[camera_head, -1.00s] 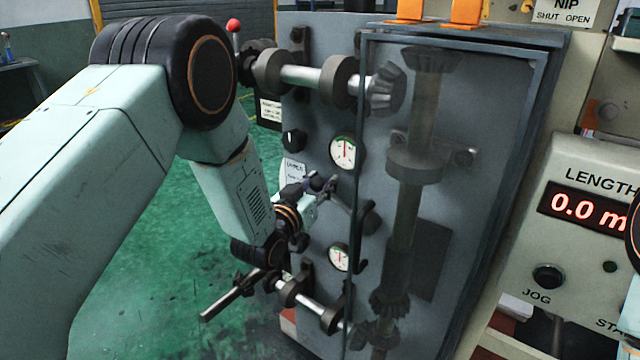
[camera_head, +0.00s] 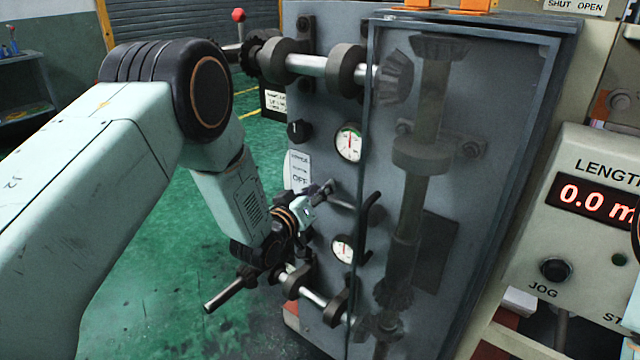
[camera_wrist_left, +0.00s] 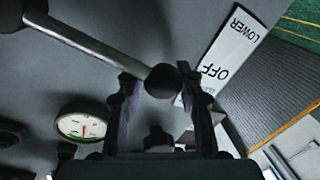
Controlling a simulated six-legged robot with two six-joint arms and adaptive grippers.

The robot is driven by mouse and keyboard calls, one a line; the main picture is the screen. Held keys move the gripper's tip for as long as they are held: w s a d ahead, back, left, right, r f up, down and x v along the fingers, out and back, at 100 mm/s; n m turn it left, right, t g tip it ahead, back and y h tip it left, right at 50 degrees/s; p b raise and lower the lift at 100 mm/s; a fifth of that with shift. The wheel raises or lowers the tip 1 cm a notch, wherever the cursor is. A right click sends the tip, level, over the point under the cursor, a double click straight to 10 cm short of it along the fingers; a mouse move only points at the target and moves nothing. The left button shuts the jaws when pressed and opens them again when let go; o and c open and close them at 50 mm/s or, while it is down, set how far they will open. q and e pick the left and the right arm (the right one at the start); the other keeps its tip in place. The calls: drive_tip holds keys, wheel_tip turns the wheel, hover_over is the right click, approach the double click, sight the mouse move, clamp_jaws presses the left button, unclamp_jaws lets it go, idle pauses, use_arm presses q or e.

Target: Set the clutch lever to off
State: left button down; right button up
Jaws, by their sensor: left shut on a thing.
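The clutch lever is a metal rod (camera_head: 343,204) on the grey machine panel, between two round gauges. In the left wrist view the rod (camera_wrist_left: 95,42) runs from the upper left to a dark ball knob (camera_wrist_left: 162,82). My left gripper (camera_head: 323,190) is shut on the knob end of the lever; in the left wrist view its fingers (camera_wrist_left: 163,100) stand on either side of the knob. The knob is near the OFF end. My right gripper is out of view.
A clear-fronted cover (camera_head: 455,150) over shafts and bevel gears stands right of the lever. Gauges (camera_head: 350,143) and (camera_head: 343,249) sit above and below it. A shaft (camera_head: 312,298) juts out under my forearm. Green floor (camera_head: 180,260) lies open to the left.

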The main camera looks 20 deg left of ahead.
use_arm(q)
drive_tip(key=shift+s+d+f+n+g, duration=0.15)
drive_tip(key=shift+f+n, duration=0.15)
drive_tip(key=shift+f, duration=0.35)
drive_tip(key=shift+a+f+n+g, duration=0.15)
drive_tip(key=shift+f+n, duration=0.15)
drive_tip(key=shift+f, duration=0.3)
drive_tip(key=shift+d, duration=0.1)
drive_tip(key=c, duration=1.2)
unclamp_jaws()
drive_tip(key=o, duration=0.3)
drive_tip(key=shift+r, duration=0.2)
drive_tip(key=shift+o, duration=0.5)
drive_tip(key=v, duration=1.1)
drive_tip(key=shift+s, duration=0.4)
